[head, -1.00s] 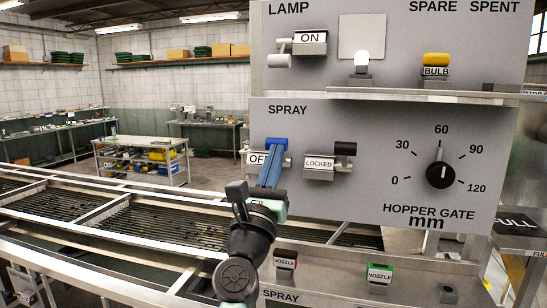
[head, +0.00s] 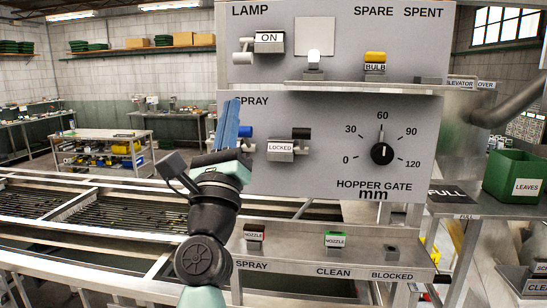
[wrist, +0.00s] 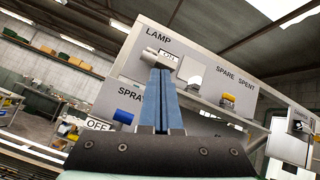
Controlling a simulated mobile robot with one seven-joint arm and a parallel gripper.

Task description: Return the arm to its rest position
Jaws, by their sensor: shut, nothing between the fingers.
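My gripper (head: 231,104) has blue fingers held together with nothing between them, pointing up in front of the left edge of the grey control panel (head: 330,180). It also shows in the wrist view (wrist: 160,76), pointing up at the panel. In the head view the fingers partly cover the blue-knobbed SPRAY switch (head: 246,132). In the wrist view this switch's blue knob (wrist: 123,117) is left of the fingers, apart from them, with an OFF label (wrist: 97,125). My dark wrist and forearm reach up from the bottom of the head view.
The LAMP switch (head: 268,38) reads ON, and a black-knobbed switch (head: 281,147) reads LOCKED. A yellow bulb (head: 375,57) stands on the upper shelf. A lower ledge (head: 300,240) holds nozzle stands. A green LEAVES bin (head: 515,176) is at right; the roller bed (head: 45,205) lies left.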

